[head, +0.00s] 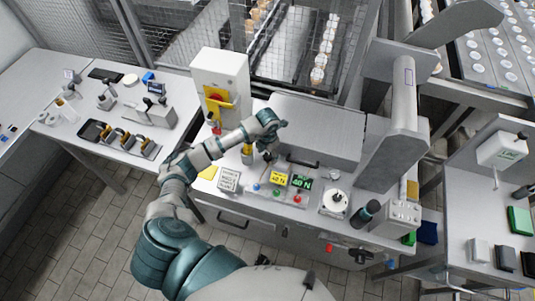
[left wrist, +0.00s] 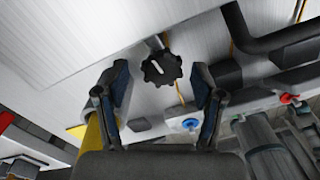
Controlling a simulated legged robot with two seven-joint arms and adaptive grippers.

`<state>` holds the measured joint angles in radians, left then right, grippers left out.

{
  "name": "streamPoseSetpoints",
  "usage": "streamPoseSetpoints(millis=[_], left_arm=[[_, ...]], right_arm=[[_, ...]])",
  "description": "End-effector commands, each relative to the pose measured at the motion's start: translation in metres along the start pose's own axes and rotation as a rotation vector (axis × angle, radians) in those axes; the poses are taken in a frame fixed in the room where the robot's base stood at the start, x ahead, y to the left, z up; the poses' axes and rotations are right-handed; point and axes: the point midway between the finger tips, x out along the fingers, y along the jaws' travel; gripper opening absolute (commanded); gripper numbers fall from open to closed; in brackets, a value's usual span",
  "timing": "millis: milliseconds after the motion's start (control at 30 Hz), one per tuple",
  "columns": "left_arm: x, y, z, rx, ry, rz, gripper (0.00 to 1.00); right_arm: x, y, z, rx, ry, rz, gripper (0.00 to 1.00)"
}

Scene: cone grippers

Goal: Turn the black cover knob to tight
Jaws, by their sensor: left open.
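The black cover knob (left wrist: 161,68) has a scalloped rim and a white pointer line. It sits on a pale metal face in the left wrist view. My left gripper (left wrist: 160,90) is open, with one finger on each side of the knob and the knob beyond the fingertips. No contact shows. In the head view my left gripper (head: 268,152) is at the left end of the grey metal cover (head: 318,130), and I cannot make out the knob there. My right gripper is not in view.
A black bar handle (left wrist: 285,38) lies right of the knob. A blue button (left wrist: 190,123) and a red button (left wrist: 286,98) are below. In the head view, a control panel (head: 262,200) and a white switch box (head: 220,68) stand near my left gripper.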

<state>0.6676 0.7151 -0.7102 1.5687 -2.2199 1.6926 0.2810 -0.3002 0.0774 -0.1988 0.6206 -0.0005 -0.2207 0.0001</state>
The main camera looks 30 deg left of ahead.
Motion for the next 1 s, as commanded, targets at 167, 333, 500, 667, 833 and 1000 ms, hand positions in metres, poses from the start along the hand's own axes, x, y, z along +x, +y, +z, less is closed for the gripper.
streamPoseSetpoints(millis=[167,333,500,667,833,1000], left_arm=[[0.0040,-0.0002,-0.0001,0.001,0.000,0.001,0.68],[0.0041,0.0009,-0.0004,0.000,0.001,0.000,0.63],[0.0041,0.0010,-0.0005,0.000,0.001,-0.001,0.20],[0.0044,0.0016,-0.0002,0.014,0.000,0.001,0.08],[0.0050,0.0022,0.0000,0.128,0.000,0.001,0.08],[0.0040,0.0019,-0.0002,0.132,0.001,0.000,0.08]], right_arm=[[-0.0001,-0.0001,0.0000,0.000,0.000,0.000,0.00],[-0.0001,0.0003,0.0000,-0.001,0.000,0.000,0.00],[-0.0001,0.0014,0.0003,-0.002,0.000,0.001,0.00],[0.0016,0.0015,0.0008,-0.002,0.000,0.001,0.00],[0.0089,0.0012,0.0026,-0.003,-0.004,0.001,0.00],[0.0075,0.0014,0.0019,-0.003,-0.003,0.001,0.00]])
